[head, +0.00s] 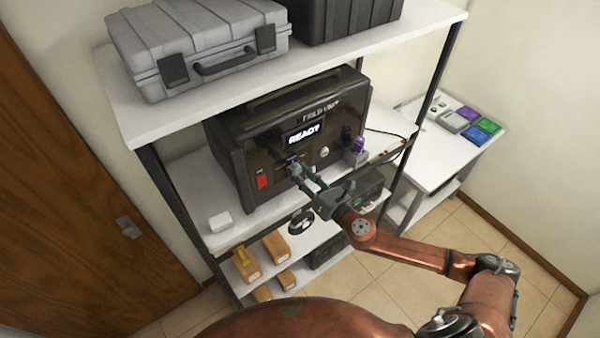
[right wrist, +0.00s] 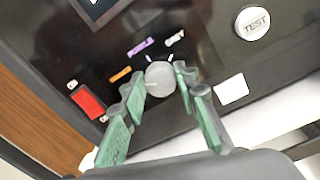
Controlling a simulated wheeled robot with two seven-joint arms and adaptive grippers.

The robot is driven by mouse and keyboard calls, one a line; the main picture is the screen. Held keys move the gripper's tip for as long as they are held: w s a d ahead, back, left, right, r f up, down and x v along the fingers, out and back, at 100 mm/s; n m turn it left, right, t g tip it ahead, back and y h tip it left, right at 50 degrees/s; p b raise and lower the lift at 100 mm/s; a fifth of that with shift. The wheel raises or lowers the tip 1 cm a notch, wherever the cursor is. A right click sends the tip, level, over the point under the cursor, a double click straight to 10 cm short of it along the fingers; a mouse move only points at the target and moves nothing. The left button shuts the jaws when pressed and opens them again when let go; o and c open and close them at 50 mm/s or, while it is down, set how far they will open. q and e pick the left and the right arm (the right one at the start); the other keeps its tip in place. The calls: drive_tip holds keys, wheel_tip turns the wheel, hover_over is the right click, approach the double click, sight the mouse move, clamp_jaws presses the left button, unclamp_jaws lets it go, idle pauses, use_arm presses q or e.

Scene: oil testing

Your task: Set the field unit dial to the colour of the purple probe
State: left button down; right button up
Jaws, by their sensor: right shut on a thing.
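Around the dial are an orange mark (right wrist: 121,74), a purple mark (right wrist: 141,48) and a whitish mark (right wrist: 175,38). I cannot tell which mark the dial points to. The purple probe (head: 358,145) is at the unit's right side, by a grey holder. My left gripper is out of view.
A red switch (right wrist: 87,101) lies left of the dial and a round TEST button (right wrist: 254,22) lies right. A grey case (head: 195,45) sits on the shelf above. A side table (head: 455,150) holds coloured blocks.

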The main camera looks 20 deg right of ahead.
drive_tip(key=shift+c, duration=0.8)
drive_tip(key=shift+f+m+b, duration=0.15)
drive_tip(key=shift+m+b, duration=0.35)
drive_tip(key=shift+m, duration=0.6)
drive_tip(key=m, duration=0.2)
drive_tip(key=shift+m+b, duration=0.3)
drive_tip(key=m, duration=0.3)
drive_tip(key=shift+m, duration=0.4)
drive_tip(key=shift+d+m+t, duration=0.1)
drive_tip(key=shift+m+t, duration=0.2)
drive_tip(key=shift+m, duration=1.3)
